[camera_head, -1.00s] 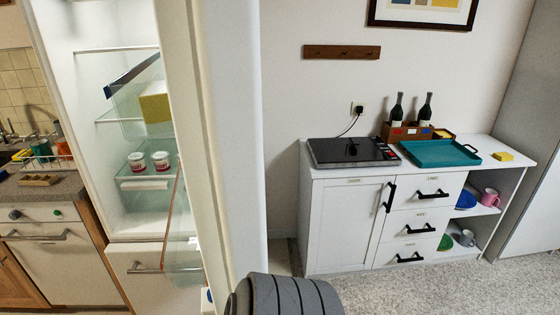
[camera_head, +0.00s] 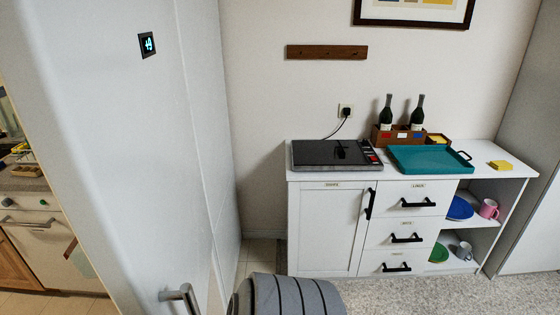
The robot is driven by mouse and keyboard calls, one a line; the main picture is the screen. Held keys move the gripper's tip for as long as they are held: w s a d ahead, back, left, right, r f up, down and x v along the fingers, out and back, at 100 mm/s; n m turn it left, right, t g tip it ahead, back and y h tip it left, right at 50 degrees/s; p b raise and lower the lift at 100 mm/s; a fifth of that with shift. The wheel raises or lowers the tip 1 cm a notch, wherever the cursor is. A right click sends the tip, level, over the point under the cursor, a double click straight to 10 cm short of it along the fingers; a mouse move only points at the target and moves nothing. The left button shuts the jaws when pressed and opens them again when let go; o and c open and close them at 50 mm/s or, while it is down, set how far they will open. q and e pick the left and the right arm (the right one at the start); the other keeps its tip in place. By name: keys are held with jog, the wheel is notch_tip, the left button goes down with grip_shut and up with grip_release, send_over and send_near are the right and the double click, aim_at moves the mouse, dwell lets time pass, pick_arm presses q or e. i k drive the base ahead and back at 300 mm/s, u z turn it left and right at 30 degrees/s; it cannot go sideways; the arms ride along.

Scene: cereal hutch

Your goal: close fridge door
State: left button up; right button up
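The fridge door (camera_head: 120,160) fills the left of the head view, with its pale outer face towards me. A small lit display (camera_head: 147,45) is near its top, and a metal handle (camera_head: 183,296) shows at the bottom. The fridge inside is hidden behind the door. A reddish-edged, pale green see-through piece (camera_head: 80,259) pokes out past the door's left edge, low down; it looks like a door bin. I cannot tell how wide the gap is. A grey ribbed part of my own body shows at the bottom centre. No fingertips of either gripper are visible.
A white cabinet (camera_head: 325,228) stands right of the fridge, with a black hob (camera_head: 330,154), a teal tray (camera_head: 428,158) and two bottles in a wooden box (camera_head: 399,137) on it. A kitchen counter (camera_head: 25,184) is at far left. The carpet (camera_head: 420,297) before the cabinet is clear.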

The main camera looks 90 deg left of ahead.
aim_at(96, 90)
jog(key=u, duration=0.5)
jog(key=i, duration=0.4)
jog(key=u, duration=3.45)
jog(key=i, duration=0.5)
jog(key=z, duration=0.1)
jog(key=k, duration=0.5)
jog(key=z, duration=2)
jog(key=i, duration=0.85)
jog(key=u, duration=2.5)
